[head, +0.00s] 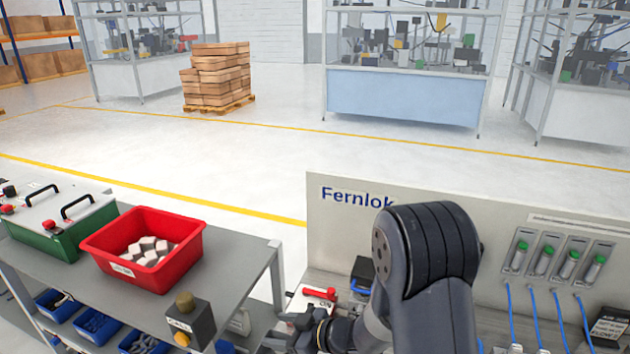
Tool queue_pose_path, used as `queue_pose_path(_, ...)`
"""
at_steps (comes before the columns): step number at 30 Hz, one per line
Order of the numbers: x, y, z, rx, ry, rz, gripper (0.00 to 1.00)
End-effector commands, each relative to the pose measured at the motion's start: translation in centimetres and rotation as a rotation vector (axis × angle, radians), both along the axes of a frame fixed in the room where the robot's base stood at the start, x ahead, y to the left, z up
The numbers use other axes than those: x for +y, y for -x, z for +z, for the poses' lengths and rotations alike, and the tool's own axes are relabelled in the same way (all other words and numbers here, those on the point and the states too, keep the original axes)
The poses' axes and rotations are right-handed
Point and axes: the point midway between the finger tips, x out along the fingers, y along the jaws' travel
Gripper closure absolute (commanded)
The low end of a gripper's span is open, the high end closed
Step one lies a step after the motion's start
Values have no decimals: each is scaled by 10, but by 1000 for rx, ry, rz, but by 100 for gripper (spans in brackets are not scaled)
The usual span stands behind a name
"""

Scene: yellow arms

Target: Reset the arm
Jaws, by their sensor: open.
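My arm (430,250), dark grey, rises at the lower middle in front of the panel marked "Fernlok" (345,240). It is bent, and its wrist reaches down to the left. My gripper (283,338) is at the bottom edge, between the grey bench on the left and the panel's worktop. It is open; its fingers are small and partly cut off by the frame edge. I see nothing between them.
A grey bench (225,247) at left carries a red bin (180,227) of pale blocks, a green-sided box (60,240) and a button box (190,322). A red-handled item (318,294) lies near my wrist. Blue cables (535,315) hang at right.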

Motion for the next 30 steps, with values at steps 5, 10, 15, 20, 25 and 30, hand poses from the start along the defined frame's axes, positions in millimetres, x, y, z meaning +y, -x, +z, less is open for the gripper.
queue_pose_path(5, 0, 0, 6, 1, 0, 0, 42)
queue_pose_path(10, 0, 0, 6, 1, 0, 0, 42)
queue_pose_path(15, 0, 0, 6, 1, 0, 0, 42)
queue_pose_path(20, 0, 0, -1, 1, 1, 0, 42)
queue_pose_path(25, 0, 0, -19, 1, 1, 0, 42)
queue_pose_path(30, -1, 0, -39, 2, 0, -1, 42)
